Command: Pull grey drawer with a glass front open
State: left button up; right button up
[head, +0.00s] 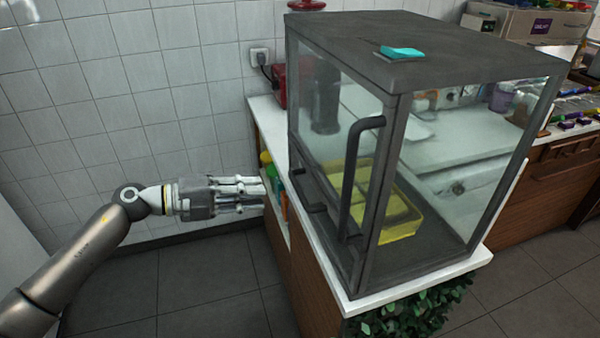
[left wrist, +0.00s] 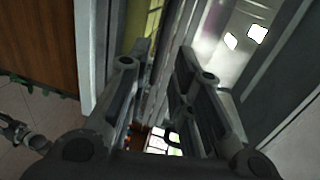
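The grey-framed case with glass panes (head: 455,190) stands on a white-topped counter. My right gripper is not identifiable in either view.
A yellow tray (head: 400,225) is inside the case, and a turquoise item (head: 402,52) lies on top. Bottles (head: 270,175) stand on a shelf in the counter's side. Green leaves (head: 415,308) are below its front corner. Floor (head: 175,290) is clear at lower left.

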aim_at(299, 188)
pick_arm(q)
jog(key=shift+m, duration=0.3)
jog(key=x, duration=0.3)
jog(key=b+x, duration=0.1)
jog(key=x, duration=0.6)
jog(key=shift+s+d+r+b, duration=0.2)
jog(key=shift+s+b, duration=0.15)
jog(key=shift+b, duration=0.05)
jog(key=shift+w+d, duration=0.1)
jog(key=shift+d, duration=0.05)
jog(key=shift+c, duration=0.2)
grip_shut()
pick_arm(e)
jog(key=shift+s+f, duration=0.5)
jog(key=shift+s, duration=0.3)
jog(key=shift+s+f, duration=0.5)
jog(key=shift+s, duration=0.3)
